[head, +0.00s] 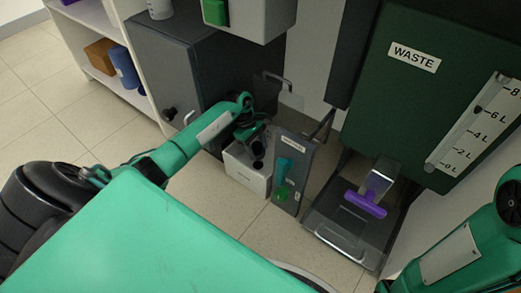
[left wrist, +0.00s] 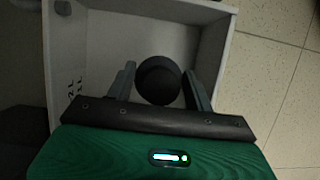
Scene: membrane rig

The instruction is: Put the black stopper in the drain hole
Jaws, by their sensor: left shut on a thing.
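The black stopper (left wrist: 158,80) is round and sits between the two fingers of my left gripper (left wrist: 158,88) in the left wrist view. In the head view my left gripper (head: 252,137) is shut on the stopper (head: 257,148), over the open white box (head: 246,178). The box's pale inside (left wrist: 105,45) and volume marks show behind the stopper in the wrist view. A dark round spot lies just below the stopper in the head view; I cannot tell if it is the drain hole. My right gripper is out of view.
A grey labelled panel (head: 296,150) with teal and green handled items stands right of the box. A dark tray (head: 345,240) with a purple squeegee-like tool (head: 366,203) lies under the green WASTE tank (head: 425,95). A dark cabinet (head: 185,70) stands behind. Tiled floor (head: 130,150) is clear at left.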

